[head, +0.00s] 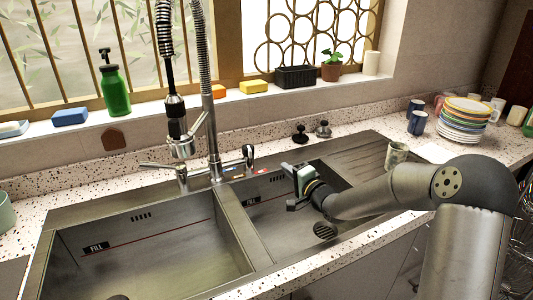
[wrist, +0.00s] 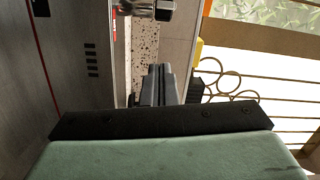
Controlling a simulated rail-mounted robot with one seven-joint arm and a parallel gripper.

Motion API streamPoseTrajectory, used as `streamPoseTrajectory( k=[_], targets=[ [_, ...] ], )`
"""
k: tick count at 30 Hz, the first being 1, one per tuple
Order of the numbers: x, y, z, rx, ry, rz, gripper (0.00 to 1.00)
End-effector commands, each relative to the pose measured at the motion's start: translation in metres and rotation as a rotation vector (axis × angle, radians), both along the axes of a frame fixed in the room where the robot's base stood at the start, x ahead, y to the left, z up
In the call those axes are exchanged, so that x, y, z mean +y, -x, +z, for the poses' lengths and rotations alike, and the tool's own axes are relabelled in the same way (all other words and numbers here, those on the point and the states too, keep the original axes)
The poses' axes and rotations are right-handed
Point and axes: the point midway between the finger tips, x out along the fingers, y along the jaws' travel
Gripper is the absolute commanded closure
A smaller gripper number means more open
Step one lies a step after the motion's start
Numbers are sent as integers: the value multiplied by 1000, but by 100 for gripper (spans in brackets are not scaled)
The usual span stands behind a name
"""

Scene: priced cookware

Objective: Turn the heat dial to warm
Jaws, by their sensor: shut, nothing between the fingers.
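A chrome tap stands behind the sink. On its right end is a round knob with a dark face (head: 248,154), which may be the heat dial; no warm mark is legible. A metal knob with a dark end (wrist: 164,10) also shows at the top of the wrist view. My gripper (head: 287,168) is over the right basin, to the right of the tap and apart from the knob. Its pale green hand shows. In the wrist view, its dark fingers (wrist: 160,83) are together and empty, pointing towards the knob with a gap between.
The left basin (head: 140,260) and the divider (head: 243,232) lie to the left. A tall coiled spout (head: 168,50) rises above the tap. Two small dark knobs (head: 300,134) (head: 323,129) stand behind the right basin. A cup (head: 397,154) and stacked plates (head: 461,125) stand to the right.

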Motion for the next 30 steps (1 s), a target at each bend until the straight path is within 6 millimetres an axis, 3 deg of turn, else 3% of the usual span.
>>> streamPoseTrajectory(
  k=[3,8,21,30],
  targets=[
    [2,-1,1,91,-121,-12,100],
    [11,-11,1,110,-149,-14,100],
    [62,-84,1,106,-144,-13,100],
    [94,-69,1,107,-141,-13,100]
  ],
)
